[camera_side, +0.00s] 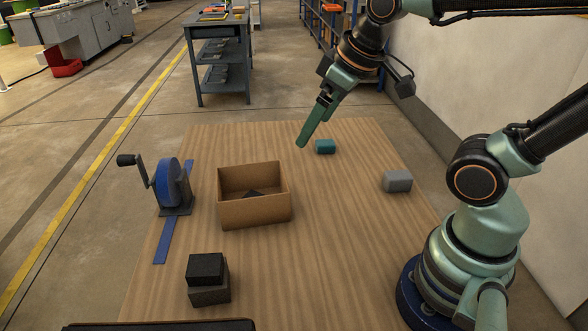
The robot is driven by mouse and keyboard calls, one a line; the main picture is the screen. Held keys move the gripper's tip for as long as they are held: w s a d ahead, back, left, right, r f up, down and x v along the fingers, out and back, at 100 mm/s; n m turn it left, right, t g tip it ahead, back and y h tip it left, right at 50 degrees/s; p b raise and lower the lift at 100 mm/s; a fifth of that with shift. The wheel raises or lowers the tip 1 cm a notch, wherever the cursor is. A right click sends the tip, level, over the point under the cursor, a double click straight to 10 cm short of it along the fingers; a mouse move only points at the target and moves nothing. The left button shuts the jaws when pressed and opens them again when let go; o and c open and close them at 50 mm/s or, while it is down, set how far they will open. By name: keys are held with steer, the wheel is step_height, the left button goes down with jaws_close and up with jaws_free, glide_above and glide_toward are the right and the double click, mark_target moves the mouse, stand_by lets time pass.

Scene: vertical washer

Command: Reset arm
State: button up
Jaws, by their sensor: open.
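My gripper (303,143) hangs over the far part of the wooden table (330,230), its fingers pointing down and to the left. It is open with nothing visible between its fingers, though the side angle makes the fingers overlap. My arm comes in from the upper right.
An open cardboard box (254,208) with a dark item inside stands left of centre. A blue wheel with a crank (170,185) is at the left edge. Stacked dark blocks (208,280) sit front left, a grey block (397,181) right. The table's middle is clear.

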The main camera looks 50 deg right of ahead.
steer(key=shift+s+d+f+m, duration=0.1)
steer(key=shift+s+d+m, duration=0.2)
steer(key=shift+m, duration=0.25)
steer(key=shift+s+d+f+m, duration=0.1)
steer(key=shift+s+d+m, duration=0.1)
steer(key=shift+d+m, duration=0.3)
steer(key=shift+a, duration=0.15)
stand_by(0.4)
